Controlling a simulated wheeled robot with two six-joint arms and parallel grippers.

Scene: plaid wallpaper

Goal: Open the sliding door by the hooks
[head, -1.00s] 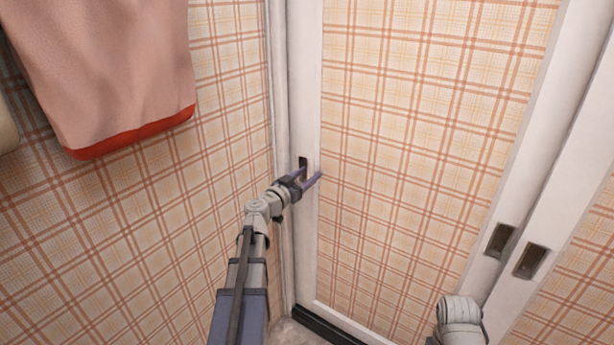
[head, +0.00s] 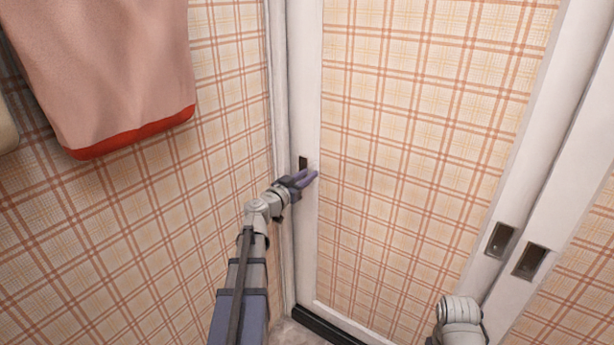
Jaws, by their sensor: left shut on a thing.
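The sliding door (head: 420,150) has a plaid panel in a white frame and stands in front of me. A dark recessed hook (head: 303,163) is in its left white stile. My left gripper (head: 314,175) is at that stile, just below and right of the recess. Its purple fingers have come together; what lies between them is too small to make out. Another recessed hook (head: 500,240) is in the door's right stile, and one more (head: 530,262) is in the neighbouring panel's stile. Part of my right arm shows at the bottom right; its gripper is out of view.
A pink cloth with a red hem (head: 130,90) hangs on the left plaid wall, above my left arm. The white door jamb (head: 278,130) stands close to the left of my gripper. A dark floor track (head: 325,325) runs under the door.

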